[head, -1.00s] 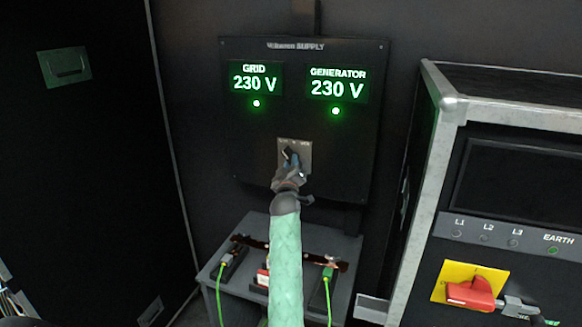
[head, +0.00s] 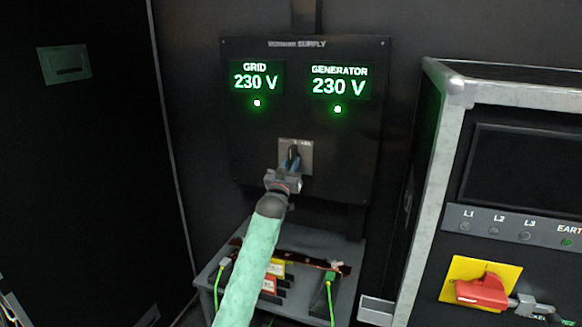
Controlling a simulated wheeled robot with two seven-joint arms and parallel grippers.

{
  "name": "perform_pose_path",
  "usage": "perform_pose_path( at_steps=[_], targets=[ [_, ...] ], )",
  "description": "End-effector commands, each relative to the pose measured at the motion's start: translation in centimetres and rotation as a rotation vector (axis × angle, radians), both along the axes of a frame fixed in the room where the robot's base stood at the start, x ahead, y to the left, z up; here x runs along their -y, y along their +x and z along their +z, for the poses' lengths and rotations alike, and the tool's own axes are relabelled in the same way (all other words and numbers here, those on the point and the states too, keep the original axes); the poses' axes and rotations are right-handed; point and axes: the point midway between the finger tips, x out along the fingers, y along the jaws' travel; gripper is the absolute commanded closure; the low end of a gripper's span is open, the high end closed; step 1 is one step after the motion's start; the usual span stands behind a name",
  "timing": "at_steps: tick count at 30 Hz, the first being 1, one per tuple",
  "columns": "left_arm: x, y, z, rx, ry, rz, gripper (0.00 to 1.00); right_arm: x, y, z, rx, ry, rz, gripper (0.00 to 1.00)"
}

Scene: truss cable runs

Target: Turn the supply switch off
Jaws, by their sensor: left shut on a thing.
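The supply switch (head: 294,156) is a dark handle on a small light grey plate (head: 306,160), low in the middle of the black supply panel (head: 345,155). Its handle stands about upright. Lettering on the plate's top edge is too small to read. My left gripper (head: 289,170) is at the switch, shut on the handle, with my green-sleeved arm coming up from below. The gripper covers the lower part of the handle. Above, the grid display (head: 256,82) and the generator display (head: 339,86) both read 230 V, each with a lit green lamp.
Below the panel stands a grey stand (head: 345,270) with green cables and red and yellow labelled parts. At right, a metal-edged case (head: 440,160) carries a red rotary handle (head: 482,291) on a yellow plate. A dark cabinet wall fills the left.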

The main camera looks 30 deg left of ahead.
Motion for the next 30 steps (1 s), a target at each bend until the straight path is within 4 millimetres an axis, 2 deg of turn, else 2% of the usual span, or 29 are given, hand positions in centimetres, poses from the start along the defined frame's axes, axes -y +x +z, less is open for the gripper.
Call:
perform_pose_path(
  at_steps=[18, 19, 22, 30],
  targets=[
    [0.03, 0.01, -0.27, -0.013, 0.036, -0.001, 1.00, -0.10, 0.11, 0.55, -0.001, 0.002, -0.001, 1.00],
    [0.03, 0.01, -0.27, -0.013, 0.036, -0.001, 0.78, -0.10, 0.11, 0.53, -0.002, 0.002, -0.001, 1.00],
    [0.02, 0.00, -0.25, -0.012, 0.035, -0.001, 0.58, -0.08, 0.05, 0.47, -0.003, 0.002, -0.001, 1.00],
    [0.00, -0.01, -0.12, -0.010, 0.036, 0.000, 0.58, -0.06, -0.02, 0.39, -0.004, 0.000, -0.001, 1.00]
  ],
)
